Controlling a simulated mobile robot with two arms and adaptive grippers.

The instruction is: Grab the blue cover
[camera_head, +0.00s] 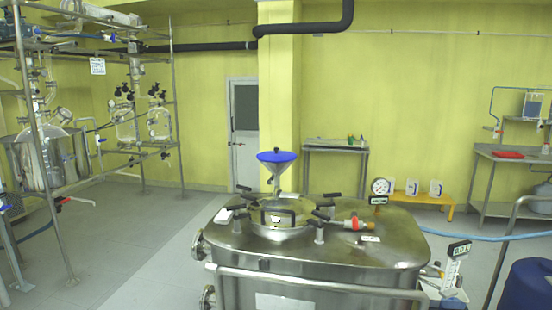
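The blue cover (277,156) is a flat, round blue disc. It lies on the wide mouth of a steel funnel (279,170). Nothing touches the cover from above. Neither of my grippers shows in this view.
Several black-handled clamps (243,189) ring the lid around the funnel. A pressure gauge (380,187) and a red and yellow valve (355,223) stand to the right. A steel rail (320,283) crosses the vessel's front. Glass reactors on a frame (172,100) stand left.

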